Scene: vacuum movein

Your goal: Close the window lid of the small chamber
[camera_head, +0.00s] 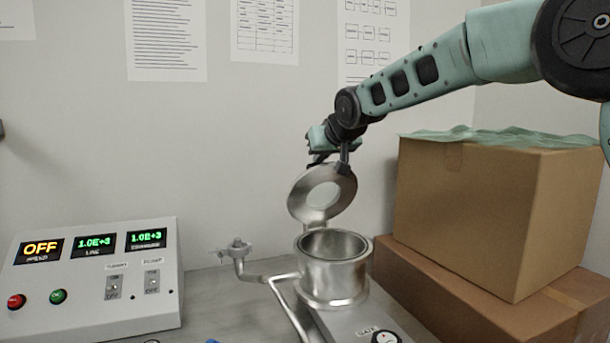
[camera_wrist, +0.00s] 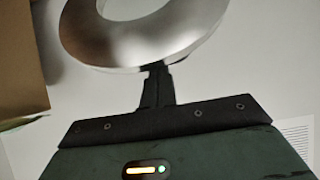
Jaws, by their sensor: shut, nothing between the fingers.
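The small chamber (camera_head: 334,275) is a steel cylinder, open at the top, in the middle of the head view. Its window lid (camera_head: 309,211), a steel ring with a round pane, stands tilted up above the chamber's rear left rim. My gripper (camera_head: 343,170) is at the lid's upper edge, with its fingers shut together and pointing down. In the wrist view the shut fingers (camera_wrist: 157,68) reach the near edge of the lid (camera_wrist: 150,40). They look very close to it or touching. The far part of the lid is cut off there.
A control box (camera_head: 95,285) with lit displays and switches stands at the left. Two stacked cardboard boxes (camera_head: 480,215) stand close on the right, the upper one with green sheet on top. A pipe with a valve (camera_head: 238,250) sticks out left of the chamber.

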